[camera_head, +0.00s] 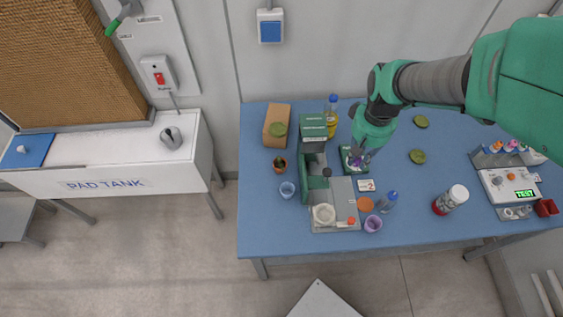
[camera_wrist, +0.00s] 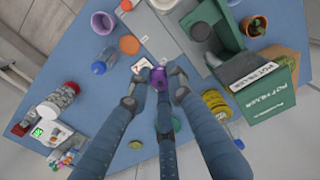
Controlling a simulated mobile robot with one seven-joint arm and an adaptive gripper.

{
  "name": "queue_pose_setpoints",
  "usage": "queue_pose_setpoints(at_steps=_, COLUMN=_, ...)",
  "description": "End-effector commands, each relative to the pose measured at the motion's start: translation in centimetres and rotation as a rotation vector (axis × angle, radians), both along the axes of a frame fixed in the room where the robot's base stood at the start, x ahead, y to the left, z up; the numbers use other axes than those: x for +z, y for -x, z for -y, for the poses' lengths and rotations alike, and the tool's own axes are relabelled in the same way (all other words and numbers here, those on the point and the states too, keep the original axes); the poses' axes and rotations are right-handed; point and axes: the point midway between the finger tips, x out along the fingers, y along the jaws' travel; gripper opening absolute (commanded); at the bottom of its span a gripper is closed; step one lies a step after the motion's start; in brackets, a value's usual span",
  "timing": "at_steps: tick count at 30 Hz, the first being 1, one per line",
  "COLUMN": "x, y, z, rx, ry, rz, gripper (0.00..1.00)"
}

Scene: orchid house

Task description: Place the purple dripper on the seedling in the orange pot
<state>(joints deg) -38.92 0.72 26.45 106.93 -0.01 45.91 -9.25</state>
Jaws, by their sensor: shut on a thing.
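My gripper (camera_head: 359,157) is shut on the purple dripper (camera_wrist: 159,76), which shows between the fingertips in the wrist view. The orange pot with a small green seedling (camera_head: 279,167) stands on the blue table, left of the green machine and well to the left of my gripper. The pot (camera_wrist: 254,27) also shows at the upper right of the wrist view.
Bottles (camera_head: 387,202), a purple pot (camera_head: 373,224) and an orange disc (camera_head: 365,204) are nearer the front edge.

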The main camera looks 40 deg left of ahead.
Motion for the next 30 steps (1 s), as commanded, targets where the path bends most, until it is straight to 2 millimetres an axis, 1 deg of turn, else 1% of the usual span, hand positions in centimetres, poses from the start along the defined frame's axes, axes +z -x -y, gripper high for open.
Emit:
queue_pose_setpoints(at_steps=1, x=0.0, y=1.2, z=-1.1, rx=0.026, ry=0.001, rz=-0.001, gripper=0.06)
queue_pose_setpoints(at_steps=3, x=0.0, y=2.6, z=-2.3, rx=0.057, ry=0.001, rz=-0.001, gripper=0.06)
queue_pose_setpoints(at_steps=8, x=0.0, y=6.0, z=-4.9, rx=0.128, ry=0.0, rz=0.0, gripper=0.06)
queue_pose_setpoints(at_steps=12, x=0.1, y=9.1, z=-6.9, rx=0.19, ry=-0.001, rz=0.001, gripper=0.06)
queue_pose_setpoints(at_steps=18, x=0.0, y=12.9, z=-9.0, rx=0.264, ry=0.0, rz=0.0, gripper=0.06)
queue_pose_setpoints(at_steps=26, x=0.0, y=16.7, z=-10.7, rx=0.335, ry=0.0, rz=0.0, gripper=0.06)
queue_pose_setpoints(at_steps=27, x=-1.5, y=16.5, z=-10.4, rx=0.33, ry=0.004, rz=-0.004, gripper=0.06)
queue_pose_setpoints(at_steps=30, x=-4.0, y=16.4, z=-10.4, rx=0.329, ry=0.004, rz=-0.004, gripper=0.06)
